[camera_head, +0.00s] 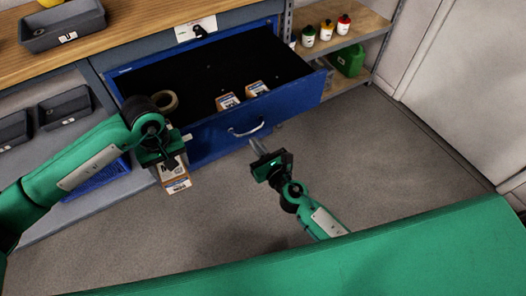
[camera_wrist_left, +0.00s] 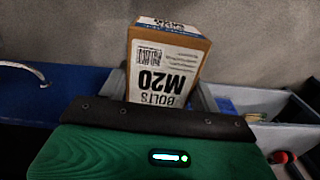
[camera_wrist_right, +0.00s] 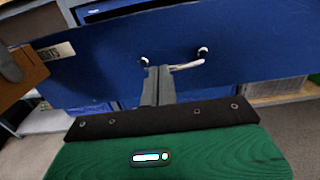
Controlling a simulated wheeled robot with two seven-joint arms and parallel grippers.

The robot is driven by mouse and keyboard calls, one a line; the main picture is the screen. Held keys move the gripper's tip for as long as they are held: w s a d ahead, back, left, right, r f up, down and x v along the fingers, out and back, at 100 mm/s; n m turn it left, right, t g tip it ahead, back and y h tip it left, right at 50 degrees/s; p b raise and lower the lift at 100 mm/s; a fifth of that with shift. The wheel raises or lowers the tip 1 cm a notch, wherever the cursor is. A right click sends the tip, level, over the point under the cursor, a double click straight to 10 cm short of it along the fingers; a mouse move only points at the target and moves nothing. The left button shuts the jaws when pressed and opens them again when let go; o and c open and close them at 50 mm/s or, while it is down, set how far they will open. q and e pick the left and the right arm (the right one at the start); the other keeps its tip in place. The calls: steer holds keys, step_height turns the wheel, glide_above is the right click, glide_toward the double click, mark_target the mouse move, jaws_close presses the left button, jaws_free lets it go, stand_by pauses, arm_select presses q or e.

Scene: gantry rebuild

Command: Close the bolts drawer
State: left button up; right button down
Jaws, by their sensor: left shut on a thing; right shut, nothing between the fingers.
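The blue bolts drawer (camera_head: 215,140) stands pulled out in the head view, with two small boxes (camera_head: 228,101) and a tape roll (camera_head: 166,101) inside. Its silver handle (camera_head: 246,132) is on the front panel and shows in the right wrist view (camera_wrist_right: 187,66). My right gripper (camera_head: 258,150) is shut and empty, its fingertips close to the handle; I cannot tell whether they touch. My left gripper (camera_head: 168,160) is shut on a box labelled BOLTS M20 (camera_wrist_left: 163,75), held outside the drawer's left front corner. The box also shows in the head view (camera_head: 175,181).
A wooden worktop (camera_head: 130,38) runs above the drawer, with a grey bin (camera_head: 62,25) on it. Grey bins (camera_head: 64,107) and a blue crate (camera_head: 98,177) are at the left. The floor before the drawer is clear.

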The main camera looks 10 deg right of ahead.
mark_target(239, 121)
arm_select(q)
steer(key=shift+r, duration=0.2)
arm_select(e)
steer(key=x, duration=0.7)
steer(key=shift+w+a, duration=0.1)
steer(key=shift+w, duration=0.25)
